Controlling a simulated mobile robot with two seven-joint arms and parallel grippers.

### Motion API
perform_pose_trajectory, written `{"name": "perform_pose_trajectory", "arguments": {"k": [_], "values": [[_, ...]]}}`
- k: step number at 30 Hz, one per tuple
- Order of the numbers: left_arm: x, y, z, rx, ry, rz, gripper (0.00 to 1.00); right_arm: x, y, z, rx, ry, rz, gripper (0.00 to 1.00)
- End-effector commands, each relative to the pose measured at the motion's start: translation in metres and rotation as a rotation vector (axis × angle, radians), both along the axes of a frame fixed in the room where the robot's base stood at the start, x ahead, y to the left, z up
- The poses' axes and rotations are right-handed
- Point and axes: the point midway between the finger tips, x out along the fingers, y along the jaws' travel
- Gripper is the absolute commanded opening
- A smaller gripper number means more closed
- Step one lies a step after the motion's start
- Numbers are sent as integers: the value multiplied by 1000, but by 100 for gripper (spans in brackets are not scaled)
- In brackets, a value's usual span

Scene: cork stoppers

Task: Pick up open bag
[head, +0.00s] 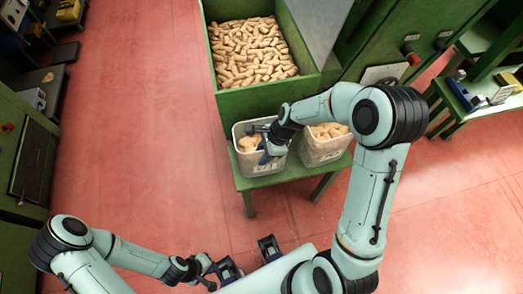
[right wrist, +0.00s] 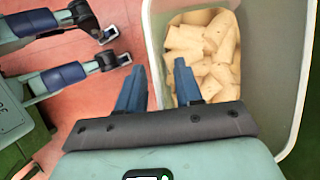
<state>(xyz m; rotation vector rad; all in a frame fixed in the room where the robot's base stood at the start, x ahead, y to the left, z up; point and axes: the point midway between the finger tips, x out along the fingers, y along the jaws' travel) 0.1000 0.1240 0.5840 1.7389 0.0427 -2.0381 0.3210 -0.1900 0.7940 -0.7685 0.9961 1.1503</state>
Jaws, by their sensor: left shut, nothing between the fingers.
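Two white open bags filled with cork stoppers stand side by side on a small green table (head: 240,183). The left bag (head: 262,168) is partly covered by my right gripper (head: 266,150); the right bag (head: 322,152) is partly behind my right arm. In the right wrist view my right gripper (right wrist: 158,88) is open, its blue fingers apart on either side of a white bag's wall (right wrist: 154,50). One finger is outside the bag and one is over the corks (right wrist: 205,50). My left gripper (head: 208,278) is shut and empty, low in the head view, far from the bags.
A large green bin (head: 222,103) full of corks stands behind the table. Green machinery (head: 400,40) is at the upper right, with a green bench (head: 470,105) beside it. Dark cabinets line the left edge. The red floor (head: 140,130) to the left is clear.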

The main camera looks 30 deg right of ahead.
Motion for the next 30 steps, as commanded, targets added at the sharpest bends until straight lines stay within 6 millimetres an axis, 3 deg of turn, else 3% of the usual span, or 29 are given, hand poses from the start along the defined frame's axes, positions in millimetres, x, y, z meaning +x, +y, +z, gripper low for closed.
{"name": "perform_pose_trajectory", "arguments": {"k": [10, 11, 14, 30], "values": [[0, 0, 0, 0, 0, 0, 0, 0, 0, -1, 0, 0, -1, 35], [0, 0, 0, 0, 0, 0, 0, 0, 0, -1, 0, 0, 0, 32], [0, 0, 0, 0, 0, 0, 0, 0, 0, -1, 0, 0, 0, 0], [0, 0, 0, 0, 0, 0, 0, 0, 0, -1, 0, 0, 0, 0]]}}
